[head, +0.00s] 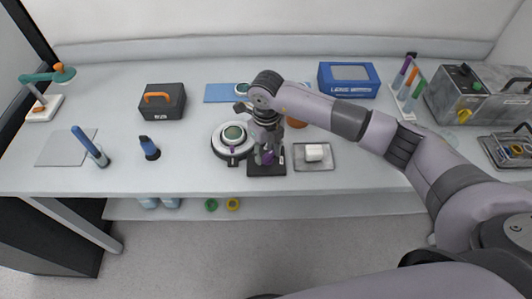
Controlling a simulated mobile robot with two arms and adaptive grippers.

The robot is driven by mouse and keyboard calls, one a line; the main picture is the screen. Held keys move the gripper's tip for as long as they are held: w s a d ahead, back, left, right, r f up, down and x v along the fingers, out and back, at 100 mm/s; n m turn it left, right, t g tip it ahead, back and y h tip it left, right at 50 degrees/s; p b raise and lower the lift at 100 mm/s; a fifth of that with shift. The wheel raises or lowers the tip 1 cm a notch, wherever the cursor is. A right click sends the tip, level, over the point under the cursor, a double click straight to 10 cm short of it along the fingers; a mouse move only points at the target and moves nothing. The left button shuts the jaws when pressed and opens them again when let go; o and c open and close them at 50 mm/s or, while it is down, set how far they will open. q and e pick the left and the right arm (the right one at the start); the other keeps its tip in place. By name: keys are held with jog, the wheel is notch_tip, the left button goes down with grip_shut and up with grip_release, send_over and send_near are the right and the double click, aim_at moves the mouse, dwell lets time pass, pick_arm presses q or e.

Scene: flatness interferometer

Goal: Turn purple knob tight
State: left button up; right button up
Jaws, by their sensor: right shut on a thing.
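A purple knob (268,158) shows at the front of a black base plate (266,171) near the middle of the table. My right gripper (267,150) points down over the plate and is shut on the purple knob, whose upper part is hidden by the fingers. My left gripper is not in the view.
A black box (163,102), a blue case (348,80), a blue mat (216,93) and a tube rack (407,95) stand farther back.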

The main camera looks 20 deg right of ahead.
aim_at(267, 153)
jog(key=m+b, duration=0.1)
jog(key=m, duration=0.2)
jog(key=shift+d+m, duration=0.1)
jog(key=shift+m, duration=0.2)
jog(key=shift+d+m+b, duration=0.1)
jog(key=shift+m+b, duration=0.2)
jog(key=shift+m, duration=1.7)
jog(key=o, duration=1.2)
jog(key=shift+c, duration=0.2)
notch_tip(267, 153, up, 12)
